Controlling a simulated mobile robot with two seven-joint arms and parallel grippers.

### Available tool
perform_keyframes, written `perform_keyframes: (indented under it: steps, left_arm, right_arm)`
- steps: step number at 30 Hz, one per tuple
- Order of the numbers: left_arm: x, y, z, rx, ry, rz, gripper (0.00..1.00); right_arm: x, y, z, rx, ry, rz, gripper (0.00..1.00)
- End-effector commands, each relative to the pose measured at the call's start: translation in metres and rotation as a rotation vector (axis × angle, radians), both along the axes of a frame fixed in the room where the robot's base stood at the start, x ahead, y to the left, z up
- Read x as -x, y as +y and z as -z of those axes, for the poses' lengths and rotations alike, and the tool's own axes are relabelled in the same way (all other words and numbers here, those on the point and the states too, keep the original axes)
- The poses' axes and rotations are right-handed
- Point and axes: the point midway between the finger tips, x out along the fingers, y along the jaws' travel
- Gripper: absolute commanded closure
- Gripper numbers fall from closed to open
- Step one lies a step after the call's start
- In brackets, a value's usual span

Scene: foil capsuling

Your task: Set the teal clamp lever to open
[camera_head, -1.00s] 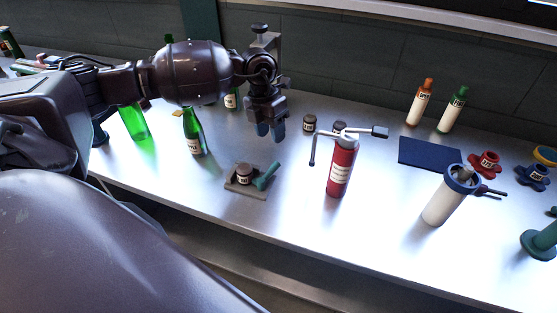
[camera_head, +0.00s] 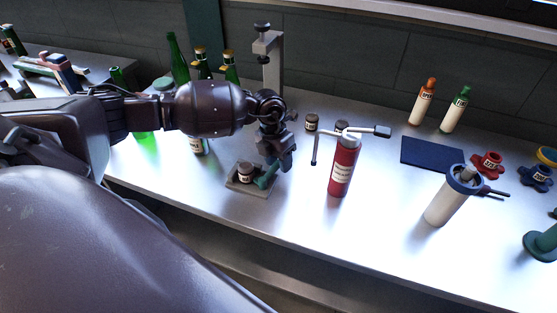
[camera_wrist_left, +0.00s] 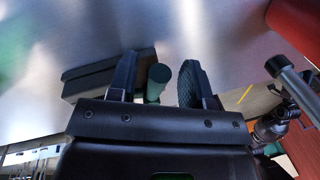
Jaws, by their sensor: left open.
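The teal clamp lever (camera_head: 266,180) sticks up at a tilt from the right side of a small grey clamp base (camera_head: 250,190). A small dark jar with a pale label (camera_head: 244,171) sits in the base. My left gripper (camera_head: 279,164) is at the lever's upper end, partly covering it in the head view. In the left wrist view the teal lever (camera_wrist_left: 157,83) shows between the two open fingers of my left gripper (camera_wrist_left: 156,82), and the grey base (camera_wrist_left: 95,75) lies to its left. I cannot tell whether a finger touches the lever. My right gripper is not in view.
A red cylinder with a grey crank handle (camera_head: 342,168) stands close to the right of my left gripper. Green bottles (camera_head: 201,65) and a grey post stand behind the arm. A blue mat (camera_head: 432,153) and a white canister (camera_head: 441,207) are farther right. The bench front is clear.

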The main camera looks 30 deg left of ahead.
Motion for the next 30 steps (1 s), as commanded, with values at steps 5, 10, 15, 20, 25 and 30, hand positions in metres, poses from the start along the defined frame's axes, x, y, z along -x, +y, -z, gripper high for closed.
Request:
perform_keyframes:
  steps: [5,10,15,20,25,30]
  left_arm:
    - [0.000,0.000,0.000,0.000,0.000,0.000,0.72]
    - [0.000,0.000,0.000,0.000,0.000,0.000,0.98]
    - [0.000,0.000,0.000,0.000,0.000,0.000,1.00]
    - [0.000,0.000,0.000,0.000,-0.001,0.008,1.00]
    - [0.000,-0.004,0.000,-0.001,-0.001,0.056,1.00]
    - [0.001,-0.011,0.001,0.000,0.000,0.156,1.00]
  right_arm:
    - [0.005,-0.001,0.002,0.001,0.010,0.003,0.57]
    - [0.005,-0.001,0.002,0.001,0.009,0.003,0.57]
    - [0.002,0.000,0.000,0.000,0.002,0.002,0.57]
    - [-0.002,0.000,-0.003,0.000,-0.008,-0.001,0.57]
    - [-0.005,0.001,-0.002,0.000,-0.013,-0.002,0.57]
    - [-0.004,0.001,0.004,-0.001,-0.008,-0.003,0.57]
